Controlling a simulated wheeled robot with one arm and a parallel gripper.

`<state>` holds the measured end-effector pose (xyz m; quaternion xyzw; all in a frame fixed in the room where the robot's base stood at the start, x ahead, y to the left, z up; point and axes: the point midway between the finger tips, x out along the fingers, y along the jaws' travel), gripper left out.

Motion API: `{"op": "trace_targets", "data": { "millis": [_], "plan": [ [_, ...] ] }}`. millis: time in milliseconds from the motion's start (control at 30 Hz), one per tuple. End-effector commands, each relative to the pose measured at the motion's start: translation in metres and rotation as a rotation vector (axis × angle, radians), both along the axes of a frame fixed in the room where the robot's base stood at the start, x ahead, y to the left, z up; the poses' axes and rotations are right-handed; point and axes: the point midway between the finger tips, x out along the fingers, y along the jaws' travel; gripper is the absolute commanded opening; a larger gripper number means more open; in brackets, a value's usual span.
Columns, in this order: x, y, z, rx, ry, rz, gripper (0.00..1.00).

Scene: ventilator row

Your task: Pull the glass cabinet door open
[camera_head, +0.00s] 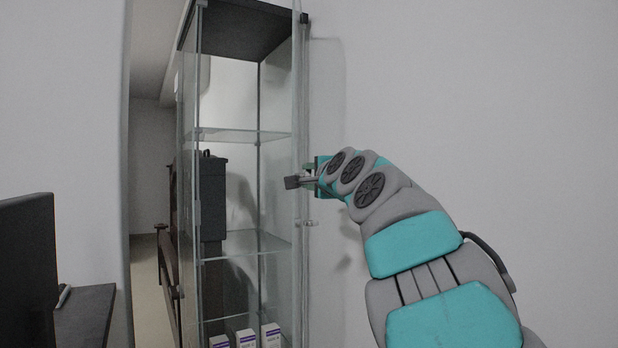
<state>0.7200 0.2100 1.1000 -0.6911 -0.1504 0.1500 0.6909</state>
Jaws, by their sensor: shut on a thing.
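The tall glass cabinet (245,136) stands at the centre left, with a dark top, clear panes and glass shelves. Its clear glass door (299,110) is hard to tell from the other panes; its right edge runs down beside my gripper. My gripper (303,181) reaches in from the right and is shut at this edge, about mid-height. A dark finger pad shows on the left of the edge. The exact grip point is small and partly hidden by my wrist. How far the door stands open I cannot tell.
Several white and purple boxes (245,338) stand low in the cabinet. A dark case (212,198) shows through the glass. A dark screen (28,270) and desk (85,312) are at the lower left. A plain wall (480,90) lies behind my arm.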

Motion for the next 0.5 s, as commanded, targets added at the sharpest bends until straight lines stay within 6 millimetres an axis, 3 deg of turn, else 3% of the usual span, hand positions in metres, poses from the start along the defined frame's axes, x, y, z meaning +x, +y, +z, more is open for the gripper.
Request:
{"op": "trace_targets", "data": {
  "millis": [167,500],
  "plan": [
    [0.0,0.0,-0.0001,0.0,0.0,0.0,0.0],
    [0.0001,0.0,-0.0004,0.0,0.001,0.0,0.0]
  ]
}}
